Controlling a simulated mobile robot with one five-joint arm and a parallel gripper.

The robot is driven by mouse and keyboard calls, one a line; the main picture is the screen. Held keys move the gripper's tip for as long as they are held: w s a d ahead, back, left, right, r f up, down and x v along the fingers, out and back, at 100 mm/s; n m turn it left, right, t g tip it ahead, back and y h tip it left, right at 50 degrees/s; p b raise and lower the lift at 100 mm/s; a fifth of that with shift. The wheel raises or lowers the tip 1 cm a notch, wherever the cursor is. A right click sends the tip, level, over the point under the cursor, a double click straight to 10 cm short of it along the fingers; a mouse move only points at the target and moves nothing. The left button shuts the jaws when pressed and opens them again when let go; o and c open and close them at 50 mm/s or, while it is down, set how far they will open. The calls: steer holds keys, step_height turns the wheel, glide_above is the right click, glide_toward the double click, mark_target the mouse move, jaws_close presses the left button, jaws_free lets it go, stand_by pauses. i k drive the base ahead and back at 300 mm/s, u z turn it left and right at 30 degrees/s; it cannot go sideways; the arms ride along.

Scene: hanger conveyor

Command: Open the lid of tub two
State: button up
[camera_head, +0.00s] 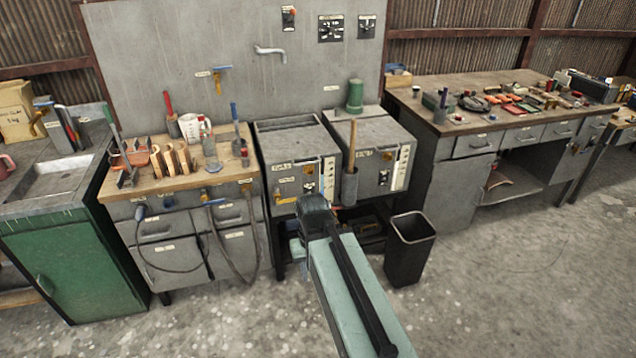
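Two grey box-shaped tubs stand side by side in the middle of the head view, a left tub (285,172) and a right tub (376,168). Their small labels are too small to read, so I cannot tell by label which is tub two. A green cup-like object (355,95) stands at the back of the right tub's top. My arm reaches up from the bottom, and my gripper (313,212) is low in front of the tubs, apart from the lids. Its fingers are not clear.
A wooden-topped bench (185,215) with hand tools is at left, beside a green cabinet (75,265) with a sink. A black bin (408,250) stands at right of my arm. A holder with a wooden handle (350,180) is at the right tub's front. Floor at right is clear.

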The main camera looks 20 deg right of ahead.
mark_target(296, 143)
steer(key=z, duration=0.05)
steer(key=k, duration=0.25)
steer(key=u, duration=0.45)
steer(key=i, duration=1.35)
steer(key=u, duration=0.8)
steer(key=k, duration=0.75)
steer(key=u, duration=0.1)
steer(key=i, duration=0.9)
steer(key=z, duration=0.1)
